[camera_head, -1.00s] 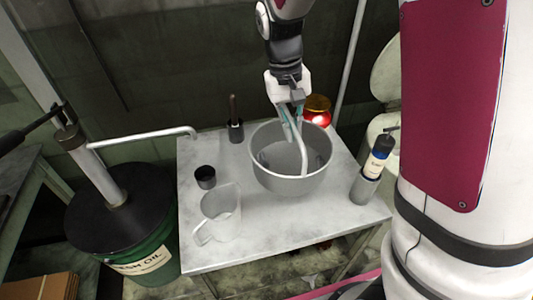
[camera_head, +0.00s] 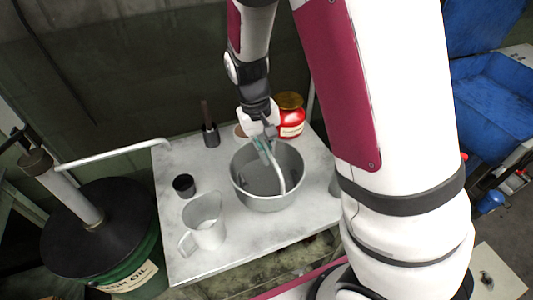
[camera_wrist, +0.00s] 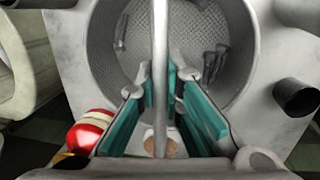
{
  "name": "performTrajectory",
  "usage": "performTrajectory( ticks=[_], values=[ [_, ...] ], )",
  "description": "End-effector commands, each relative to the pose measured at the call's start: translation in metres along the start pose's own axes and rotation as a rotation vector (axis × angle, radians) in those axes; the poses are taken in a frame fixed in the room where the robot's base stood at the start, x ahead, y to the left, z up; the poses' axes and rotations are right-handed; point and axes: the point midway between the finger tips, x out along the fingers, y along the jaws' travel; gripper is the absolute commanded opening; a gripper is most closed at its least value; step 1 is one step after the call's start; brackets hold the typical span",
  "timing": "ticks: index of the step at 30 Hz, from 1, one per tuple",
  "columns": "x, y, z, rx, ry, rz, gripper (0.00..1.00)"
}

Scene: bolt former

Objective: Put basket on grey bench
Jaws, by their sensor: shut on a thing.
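The basket (camera_head: 238,189) is a round grey metal pail with a pale arched handle. It is over the middle of the light grey bench (camera_head: 228,245); I cannot tell whether its bottom touches the top. My gripper (camera_head: 266,146) is above its far rim, shut on the handle. In the wrist view the handle (camera_wrist: 160,45) passes between the teal finger pads (camera_wrist: 160,90). Several dark bolts (camera_wrist: 209,65) lie inside the basket (camera_wrist: 190,18). The fingers hide part of its inside.
On the bench stand a clear jug (camera_head: 204,222), a small black cup (camera_head: 184,186), a dark-handled tool (camera_head: 209,128) and a red jar (camera_head: 291,118). A green oil drum (camera_head: 140,272) with a pump is left of it. Blue bins (camera_head: 490,95) are at right.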

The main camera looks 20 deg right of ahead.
Motion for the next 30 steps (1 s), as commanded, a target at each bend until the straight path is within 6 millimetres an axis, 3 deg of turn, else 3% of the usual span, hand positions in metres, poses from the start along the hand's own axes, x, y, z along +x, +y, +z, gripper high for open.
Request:
performTrajectory(
  ticks=[3,12,13,15,25,30],
  values=[
    [0.011,-0.001,-0.001,0.001,0.0,0.0,0.0],
    [0.013,-0.002,-0.002,0.001,0.001,0.0,0.0],
    [0.013,-0.002,-0.001,0.001,0.0,0.0,0.13],
    [0.013,-0.002,-0.001,0.001,0.0,0.0,0.28],
    [0.011,-0.002,-0.001,0.001,0.001,0.0,0.28],
    [-0.005,-0.002,-0.002,0.0,0.004,-0.001,0.28]
  ],
)
